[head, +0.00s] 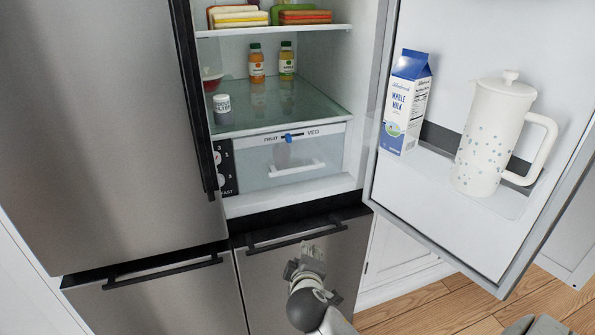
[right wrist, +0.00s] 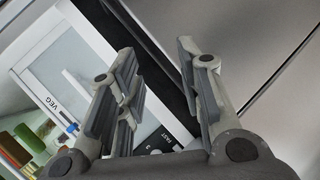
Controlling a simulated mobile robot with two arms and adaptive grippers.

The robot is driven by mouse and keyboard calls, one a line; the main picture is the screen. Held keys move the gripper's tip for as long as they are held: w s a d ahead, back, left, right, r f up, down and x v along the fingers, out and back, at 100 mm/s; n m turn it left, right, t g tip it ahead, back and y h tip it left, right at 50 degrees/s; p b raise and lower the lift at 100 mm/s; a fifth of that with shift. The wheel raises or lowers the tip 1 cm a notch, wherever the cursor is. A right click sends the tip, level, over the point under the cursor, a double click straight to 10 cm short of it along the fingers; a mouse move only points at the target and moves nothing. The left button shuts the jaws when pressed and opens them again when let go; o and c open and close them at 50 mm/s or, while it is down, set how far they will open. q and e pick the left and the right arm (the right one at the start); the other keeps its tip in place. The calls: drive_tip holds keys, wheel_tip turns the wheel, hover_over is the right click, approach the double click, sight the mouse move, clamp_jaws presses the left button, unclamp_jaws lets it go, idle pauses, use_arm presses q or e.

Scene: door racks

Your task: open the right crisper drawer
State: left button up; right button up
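The crisper drawer (head: 262,178) sits under the glass shelf inside the fridge and looks shut. It has a clear front, a white handle bar (head: 297,169) and a FRUIT/VEG strip with a blue slider (head: 288,138). Its front also shows, rotated, in the right wrist view (right wrist: 80,55). My right gripper (head: 305,262) is below the drawer in the head view, in front of the lower steel drawer fronts. In the right wrist view its fingers (right wrist: 155,90) are spread apart with nothing between them. My left gripper is not in view.
The open fridge door (head: 480,240) on the right carries a milk carton (head: 406,100) and a white pitcher (head: 490,140). A dark-handled steel door (head: 100,120) stands at left. Bottles (head: 257,64) and a small jar (head: 222,108) stand on the glass shelf (head: 310,112).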

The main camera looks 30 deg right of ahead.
sight(297, 171)
drive_tip(key=w+d+r+n+t+h, duration=0.3)
drive_tip(key=w+d+r+n+t, duration=0.1)
drive_tip(key=w+r, duration=0.75)
drive_tip(key=x, duration=0.8)
drive_tip(key=shift+w+d+r, duration=0.15)
drive_tip(key=shift+d+r, duration=0.15)
drive_tip(key=shift+w+d, duration=0.45)
drive_tip(key=shift+w, duration=0.15)
